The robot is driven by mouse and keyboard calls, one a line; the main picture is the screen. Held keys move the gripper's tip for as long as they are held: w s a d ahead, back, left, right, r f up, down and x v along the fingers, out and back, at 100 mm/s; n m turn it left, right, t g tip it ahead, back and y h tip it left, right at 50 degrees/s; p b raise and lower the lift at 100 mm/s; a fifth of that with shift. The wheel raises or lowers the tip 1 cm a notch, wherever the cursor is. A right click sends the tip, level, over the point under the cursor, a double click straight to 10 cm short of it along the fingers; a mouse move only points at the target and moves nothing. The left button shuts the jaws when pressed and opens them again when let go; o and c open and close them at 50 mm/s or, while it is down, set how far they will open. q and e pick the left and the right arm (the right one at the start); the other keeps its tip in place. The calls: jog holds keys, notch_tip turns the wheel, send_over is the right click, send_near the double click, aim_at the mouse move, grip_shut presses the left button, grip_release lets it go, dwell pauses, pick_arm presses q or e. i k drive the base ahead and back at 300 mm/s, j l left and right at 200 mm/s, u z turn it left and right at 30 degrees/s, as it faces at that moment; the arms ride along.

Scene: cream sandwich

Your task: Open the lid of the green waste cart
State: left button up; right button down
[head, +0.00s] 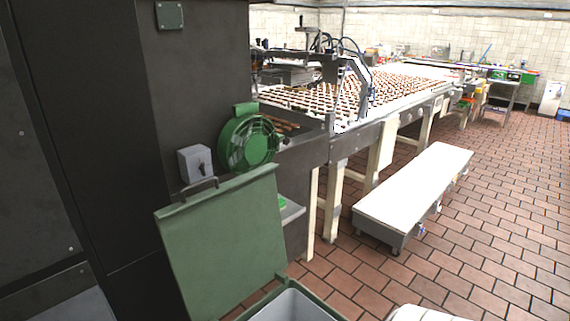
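The green waste cart (266,300) stands at the bottom of the head view, and only its upper rim and part of its pale grey inside show. Its green lid (222,245) stands raised, tilted back toward the dark cabinet, with a dark handle (201,187) at its top edge. The cart's mouth is uncovered. Neither of my grippers shows in the head view.
A dark cabinet (195,90) fills the left, with a green fan (249,140) and grey switch box (195,163) beside it. A conveyor of sandwiches (345,95) runs back. A low white bench (415,190) stands right. Brick-tiled floor (500,215) is open at right.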

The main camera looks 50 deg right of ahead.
aim_at(236, 242)
jog(key=k+l+u, duration=0.15)
jog(key=k+l, duration=0.4)
jog(key=l, duration=0.25)
jog(key=k+l+u, duration=0.2)
jog(key=k+l, duration=0.35)
jog(key=l, duration=0.15)
jog(key=l+u, duration=0.1)
jog(key=l, duration=0.5)
jog(key=l+u, duration=0.1)
jog(key=l, duration=0.45)
jog(key=k+l+u, duration=0.1)
jog(key=l, duration=0.45)
jog(key=k+l+u, duration=0.1)
jog(key=l, duration=0.5)
